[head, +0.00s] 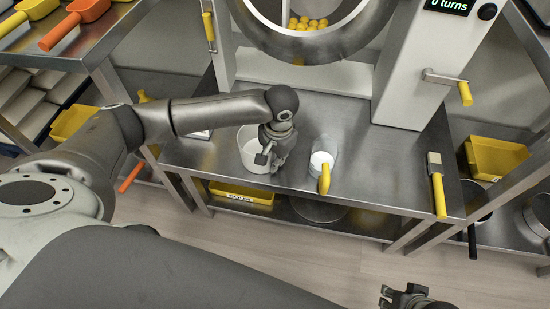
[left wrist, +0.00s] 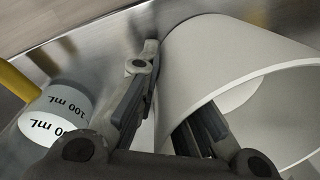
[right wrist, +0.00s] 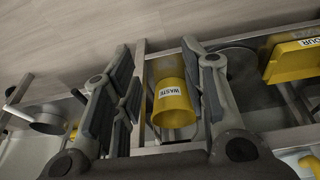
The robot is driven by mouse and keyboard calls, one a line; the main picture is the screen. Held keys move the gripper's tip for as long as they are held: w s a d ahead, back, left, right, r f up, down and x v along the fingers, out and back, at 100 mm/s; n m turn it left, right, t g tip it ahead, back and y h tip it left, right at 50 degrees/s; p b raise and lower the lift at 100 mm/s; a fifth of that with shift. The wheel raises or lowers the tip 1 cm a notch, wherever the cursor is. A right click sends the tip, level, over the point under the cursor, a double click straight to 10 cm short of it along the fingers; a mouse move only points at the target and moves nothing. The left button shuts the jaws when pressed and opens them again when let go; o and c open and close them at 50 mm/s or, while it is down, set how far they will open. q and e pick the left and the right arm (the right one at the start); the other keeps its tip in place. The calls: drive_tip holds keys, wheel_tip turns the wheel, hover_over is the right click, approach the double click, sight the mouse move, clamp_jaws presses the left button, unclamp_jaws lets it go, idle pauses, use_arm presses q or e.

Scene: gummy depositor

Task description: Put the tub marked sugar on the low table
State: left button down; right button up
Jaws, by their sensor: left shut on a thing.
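A white, round, open-topped tub (head: 249,142) is on the steel table (head: 240,105) below the drum machine. My left gripper (head: 268,161) is at its right rim. In the left wrist view one finger lies outside the tub wall (left wrist: 190,60) and the other inside, shut on the wall. No sugar mark shows on the tub, and I cannot tell whether its base touches the table. My right gripper (right wrist: 160,90) is open and empty; in the head view it shows at the bottom right (head: 405,297), over the floor.
A measuring cup (head: 321,162) with a yellow handle stands just right of the tub; it also shows in the left wrist view (left wrist: 55,115). A yellow-handled brush (head: 437,185) lies near the table's right end. A yellow waste bin (right wrist: 172,105) is below.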

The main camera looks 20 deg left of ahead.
use_arm(q)
drive_tip(key=c, duration=1.6)
unclamp_jaws()
use_arm(e)
drive_tip(key=shift+f, duration=0.2)
use_arm(q)
drive_tip(key=shift+r, duration=0.45)
wheel_tip(320, 180, up, 11)
drive_tip(key=p, duration=0.3)
drive_tip(key=shift+d+r+p, duration=0.15)
drive_tip(key=shift+d+p, duration=0.15)
drive_tip(key=shift+d, duration=0.15)
use_arm(e)
wheel_tip(320, 180, down, 12)
drive_tip(key=s, duration=0.1)
drive_tip(key=shift+s+f+g, duration=0.15)
drive_tip(key=shift+g, duration=0.15)
use_arm(q)
drive_tip(key=shift+s, duration=0.1)
